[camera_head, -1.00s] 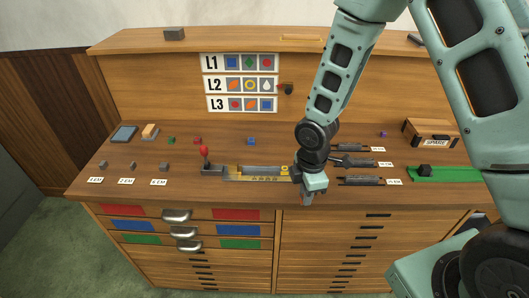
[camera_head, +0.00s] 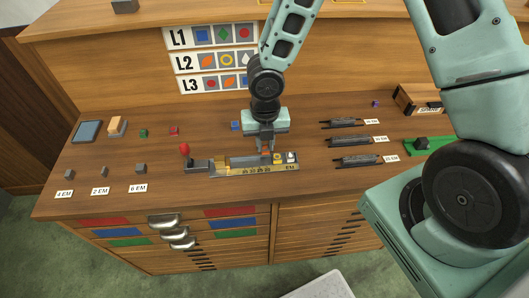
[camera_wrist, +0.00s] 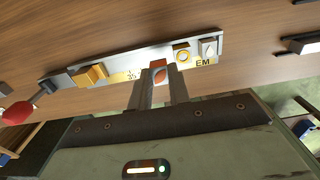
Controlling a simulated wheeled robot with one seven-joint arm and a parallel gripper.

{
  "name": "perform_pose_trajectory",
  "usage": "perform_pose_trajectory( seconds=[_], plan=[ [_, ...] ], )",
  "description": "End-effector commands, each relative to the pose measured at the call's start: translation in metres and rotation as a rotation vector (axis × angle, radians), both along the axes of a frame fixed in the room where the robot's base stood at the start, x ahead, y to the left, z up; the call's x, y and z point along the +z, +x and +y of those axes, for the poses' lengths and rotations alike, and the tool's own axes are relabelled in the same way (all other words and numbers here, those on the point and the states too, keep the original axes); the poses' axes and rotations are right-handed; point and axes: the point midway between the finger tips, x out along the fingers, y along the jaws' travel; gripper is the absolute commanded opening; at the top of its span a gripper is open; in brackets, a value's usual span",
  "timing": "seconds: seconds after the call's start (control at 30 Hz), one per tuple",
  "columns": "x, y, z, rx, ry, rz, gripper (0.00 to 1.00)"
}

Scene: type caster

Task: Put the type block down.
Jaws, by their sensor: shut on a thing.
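My gripper (camera_head: 266,147) is shut on a small type block with an orange leaf-shaped face; the wrist view shows this orange-leaf block (camera_wrist: 159,72) between the fingertips (camera_wrist: 160,84). It is at the composing stick (camera_head: 228,172), left of the yellow-ring block (camera_wrist: 182,53) and white-drop block (camera_wrist: 208,47), which stand at the stick's right end. I cannot tell whether the held block touches the stick's floor or the ring block. The stick also shows in the wrist view (camera_wrist: 135,58), with a brass slider (camera_wrist: 90,76) farther left.
A red-knobbed lever (camera_head: 184,150) stands at the stick's left end. A blue block (camera_head: 236,126) lies just behind the stick. Dark labelled bars (camera_head: 345,141) lie to the right. The sign's L2 row (camera_head: 205,62) shows orange leaf, yellow ring and white drop.

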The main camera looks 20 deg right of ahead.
Motion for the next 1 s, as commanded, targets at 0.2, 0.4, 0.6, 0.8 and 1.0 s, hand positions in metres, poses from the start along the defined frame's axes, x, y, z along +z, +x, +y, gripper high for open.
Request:
perform_pose_trajectory(
  seconds=[0.2,0.4,0.6,0.8,1.0],
  plan=[
    [-0.026,-0.001,0.000,0.001,-0.001,0.001,0.00],
    [-0.043,0.000,0.000,-0.002,0.000,-0.001,0.00],
    [-0.043,0.000,0.000,-0.004,0.001,-0.001,0.00],
    [-0.046,0.000,0.000,-0.004,0.001,-0.001,0.27],
    [-0.046,0.000,0.000,-0.004,0.001,-0.001,0.28]
  ],
)
